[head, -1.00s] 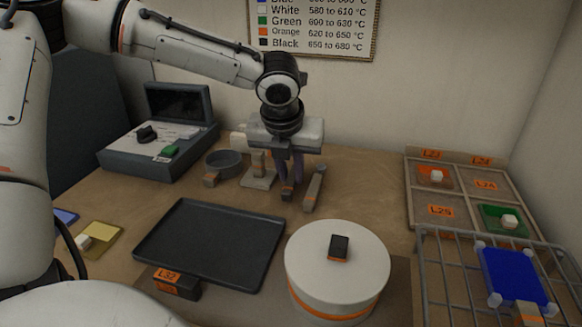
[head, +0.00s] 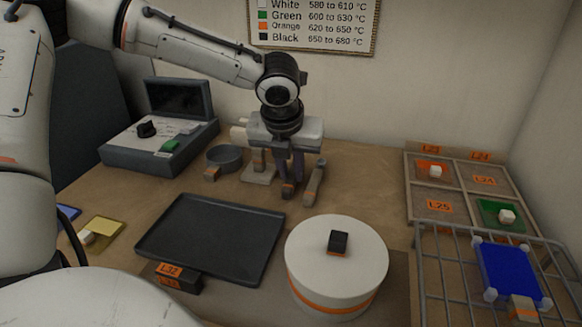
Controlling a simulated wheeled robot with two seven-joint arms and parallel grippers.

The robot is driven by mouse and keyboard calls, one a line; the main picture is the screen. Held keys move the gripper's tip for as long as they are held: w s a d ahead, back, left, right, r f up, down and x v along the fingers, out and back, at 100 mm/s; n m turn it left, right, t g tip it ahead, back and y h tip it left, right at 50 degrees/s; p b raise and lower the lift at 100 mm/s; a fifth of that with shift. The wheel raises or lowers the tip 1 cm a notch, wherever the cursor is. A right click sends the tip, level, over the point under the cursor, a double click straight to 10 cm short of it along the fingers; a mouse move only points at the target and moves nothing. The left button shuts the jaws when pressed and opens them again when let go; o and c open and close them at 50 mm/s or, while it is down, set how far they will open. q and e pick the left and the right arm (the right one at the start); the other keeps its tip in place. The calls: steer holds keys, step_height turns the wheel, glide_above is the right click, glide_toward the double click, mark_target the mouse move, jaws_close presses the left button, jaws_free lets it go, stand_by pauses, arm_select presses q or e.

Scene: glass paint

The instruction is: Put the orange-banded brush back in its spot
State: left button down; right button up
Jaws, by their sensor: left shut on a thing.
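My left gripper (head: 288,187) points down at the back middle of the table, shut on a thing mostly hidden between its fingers. I take this to be the orange-banded brush; a little orange shows low at the fingertips, but its outline is unclear. Just left of the gripper stands a small pale stand (head: 258,178), partly hidden by the gripper. Just right of it is a slim grey tool (head: 316,181) with an orange front end. I cannot tell which place is the brush's spot. My right gripper is not in view.
In front are a dark tray (head: 212,238) and a white lidded drum (head: 337,275). A sectioned tray (head: 461,188) and a wire rack (head: 448,272) with a blue tile (head: 509,271) fill the right.

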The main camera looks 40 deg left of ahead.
arm_select(q)
steer(key=shift+f, duration=0.25)
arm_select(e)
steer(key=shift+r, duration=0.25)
arm_select(q)
steer(key=c, duration=1.6)
jaws_free()
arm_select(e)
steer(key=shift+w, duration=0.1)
